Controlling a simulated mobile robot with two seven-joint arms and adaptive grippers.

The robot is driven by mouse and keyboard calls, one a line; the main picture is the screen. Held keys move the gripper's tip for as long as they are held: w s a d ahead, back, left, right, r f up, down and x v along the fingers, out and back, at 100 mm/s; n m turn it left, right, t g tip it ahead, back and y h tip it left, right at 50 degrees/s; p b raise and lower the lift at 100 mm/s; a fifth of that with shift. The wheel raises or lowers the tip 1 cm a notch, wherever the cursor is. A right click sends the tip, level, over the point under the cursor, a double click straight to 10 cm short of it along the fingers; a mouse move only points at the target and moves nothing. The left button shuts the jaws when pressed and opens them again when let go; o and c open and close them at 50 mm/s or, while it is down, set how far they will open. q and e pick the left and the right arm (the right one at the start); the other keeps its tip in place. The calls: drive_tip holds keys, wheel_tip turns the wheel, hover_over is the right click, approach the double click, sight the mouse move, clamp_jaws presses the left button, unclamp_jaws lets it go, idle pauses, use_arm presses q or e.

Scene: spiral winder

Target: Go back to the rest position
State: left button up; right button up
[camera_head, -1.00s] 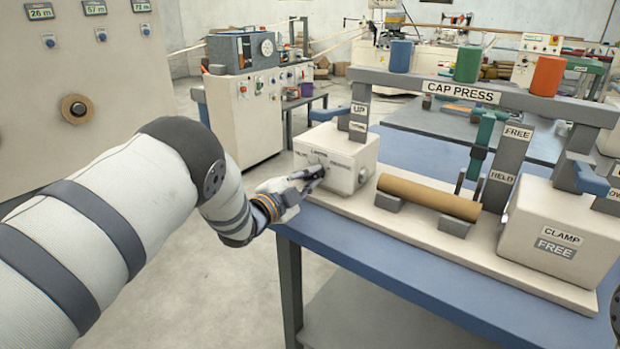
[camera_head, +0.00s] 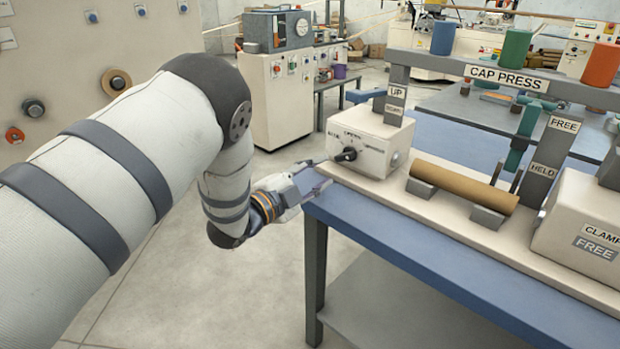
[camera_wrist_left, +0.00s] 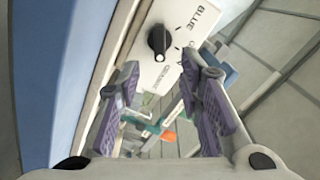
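My left gripper (camera_head: 312,183) is in the air just off the left front corner of the blue bench. It is open and empty, with its two purple-padded fingers apart in the left wrist view (camera_wrist_left: 166,100). The white selector box (camera_head: 368,137) stands at the bench's left end, with a black knob (camera_head: 346,155) on its front face. The knob also shows in the left wrist view (camera_wrist_left: 158,42), beyond the fingers and clear of them. Which label the knob points to I cannot tell. My right gripper is in neither view.
The blue bench (camera_head: 420,248) bears a CAP PRESS frame (camera_head: 400,75), a brown tube (camera_head: 465,186) on two grey rests and a clamp box (camera_head: 585,225). A panel with reels (camera_head: 116,82) stands at the left. The floor (camera_head: 270,285) between is clear.

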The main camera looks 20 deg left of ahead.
use_arm(q)
drive_tip(key=shift+v, duration=1.8)
